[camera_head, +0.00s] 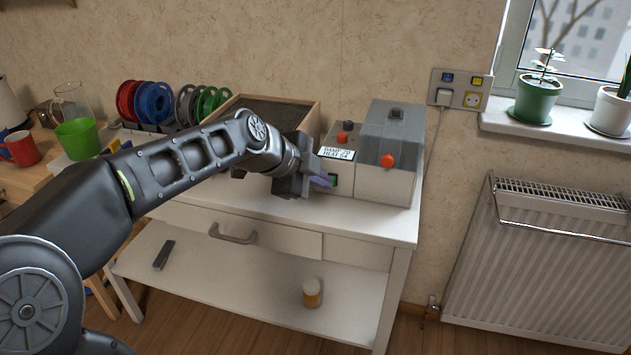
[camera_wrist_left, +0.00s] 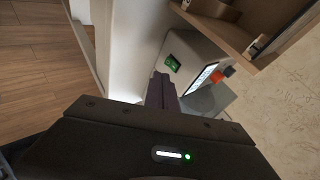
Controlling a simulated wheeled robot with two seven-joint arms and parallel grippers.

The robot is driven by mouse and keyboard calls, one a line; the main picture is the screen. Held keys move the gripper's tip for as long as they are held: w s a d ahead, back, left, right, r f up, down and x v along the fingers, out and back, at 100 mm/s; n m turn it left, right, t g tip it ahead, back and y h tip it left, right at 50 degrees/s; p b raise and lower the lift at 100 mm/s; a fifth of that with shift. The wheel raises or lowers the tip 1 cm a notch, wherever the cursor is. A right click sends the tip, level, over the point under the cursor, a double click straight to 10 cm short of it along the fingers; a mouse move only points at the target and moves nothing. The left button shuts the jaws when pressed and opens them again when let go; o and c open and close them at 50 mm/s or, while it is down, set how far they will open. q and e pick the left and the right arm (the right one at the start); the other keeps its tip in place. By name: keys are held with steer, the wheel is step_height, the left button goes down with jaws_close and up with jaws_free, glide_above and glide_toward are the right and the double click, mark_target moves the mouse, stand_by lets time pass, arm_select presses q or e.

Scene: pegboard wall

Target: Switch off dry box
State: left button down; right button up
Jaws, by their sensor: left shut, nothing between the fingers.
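The dry box (camera_head: 381,180) is a pale unit with a grey cover, standing on the right end of the white table. Its front has a small display (camera_head: 337,153), red knobs and a green switch (camera_head: 333,180) low on the left part. My left gripper (camera_head: 322,180) is shut and empty, with its fingertips just in front of the green switch and partly covering it. In the left wrist view the green switch (camera_wrist_left: 172,63) shows lit beside the shut fingertips (camera_wrist_left: 160,78); whether they touch it I cannot tell. My right gripper is not in view.
A wooden tray (camera_head: 310,122) stands behind my left wrist, with several filament spools (camera_head: 154,103) to its left. A wall socket panel (camera_head: 458,90) with a plug is right of the dry box. A radiator (camera_head: 545,260) stands at the right.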

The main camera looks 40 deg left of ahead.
arm_select(q)
steer(key=s+a+r+p, duration=0.1)
steer(key=s+r, duration=0.3)
steer(key=r, duration=0.4)
steer(key=shift+s+a+r, duration=0.25)
steer(key=shift+s+a, duration=0.05)
steer(key=shift+a, duration=0.25)
steer(key=shift+r+p, duration=0.1)
steer(key=shift+p, duration=0.2)
